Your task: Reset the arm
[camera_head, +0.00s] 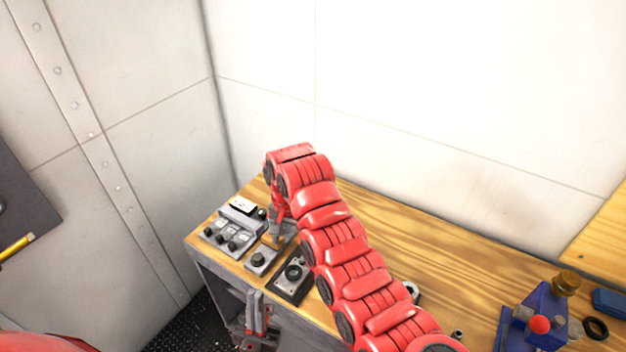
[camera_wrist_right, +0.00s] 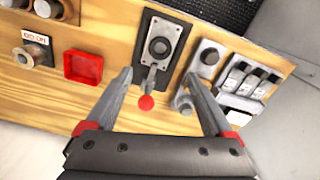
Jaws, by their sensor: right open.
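My right gripper (camera_wrist_right: 160,74) is open and empty in the right wrist view, its two grey fingers spread over the wooden bench. Between the fingers a dark-edged panel (camera_wrist_right: 161,42) carries a round dial and a lever with a red knob (camera_wrist_right: 146,102). A grey knob fitting (camera_wrist_right: 183,103) lies close to the right-hand finger. In the head view my right arm reaches over the bench and bends down at the control boxes, partly hiding its gripper. My left gripper (camera_head: 257,318) hangs in front of the bench's front side; its finger gap is unclear.
The bench (camera_head: 440,250) runs along the white wall. A switch box (camera_head: 230,232) and a dial panel (camera_head: 293,276) stand at its left end. A blue device (camera_head: 540,318) with a red knob is at the right. A red tray (camera_wrist_right: 83,66) lies beside the dark-edged panel.

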